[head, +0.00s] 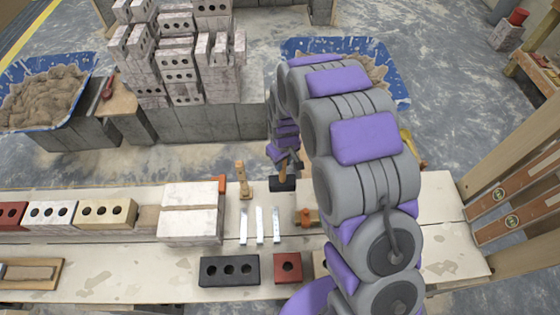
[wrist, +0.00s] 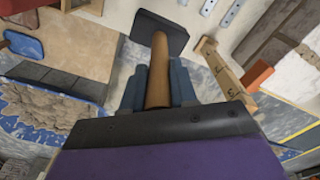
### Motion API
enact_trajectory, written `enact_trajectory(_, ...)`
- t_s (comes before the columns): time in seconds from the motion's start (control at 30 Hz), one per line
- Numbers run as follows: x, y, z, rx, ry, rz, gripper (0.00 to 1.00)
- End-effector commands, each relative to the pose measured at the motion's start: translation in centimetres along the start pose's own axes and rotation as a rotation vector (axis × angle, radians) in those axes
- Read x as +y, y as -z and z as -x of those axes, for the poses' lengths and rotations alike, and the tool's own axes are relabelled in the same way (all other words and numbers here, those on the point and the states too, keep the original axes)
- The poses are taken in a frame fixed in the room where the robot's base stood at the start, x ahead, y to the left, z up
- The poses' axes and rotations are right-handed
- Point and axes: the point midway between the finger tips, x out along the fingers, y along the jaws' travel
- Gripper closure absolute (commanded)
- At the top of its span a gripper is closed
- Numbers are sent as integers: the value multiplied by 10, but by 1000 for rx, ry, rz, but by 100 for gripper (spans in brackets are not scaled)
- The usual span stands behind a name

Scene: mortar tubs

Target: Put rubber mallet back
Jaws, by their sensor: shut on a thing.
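The rubber mallet has a black head (head: 283,184) and a tan wooden handle. My gripper (head: 281,158) is shut on the handle, and the head hangs below it by the far edge of the work board (head: 110,255). I cannot tell whether the head touches the board. In the wrist view the blue-grey fingers of my gripper (wrist: 158,88) close around the handle (wrist: 158,65), with the black mallet head (wrist: 160,31) beyond them. My arm hides part of the board to the right.
A wooden piece (head: 243,182) stands left of the mallet. Metal strips (head: 260,225), an orange-and-wood item (head: 306,217), a black brick (head: 229,270) and a red brick (head: 287,268) lie nearer. White blocks (head: 190,215) sit left. Behind are stacked bricks (head: 180,70) and a sand tub (head: 45,95).

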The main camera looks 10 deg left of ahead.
Motion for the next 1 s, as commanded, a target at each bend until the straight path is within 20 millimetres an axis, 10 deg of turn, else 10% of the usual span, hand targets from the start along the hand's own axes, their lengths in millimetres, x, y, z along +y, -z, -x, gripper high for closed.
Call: enact_trajectory(1.0,-2,0,-56,-3,-2,0,100)
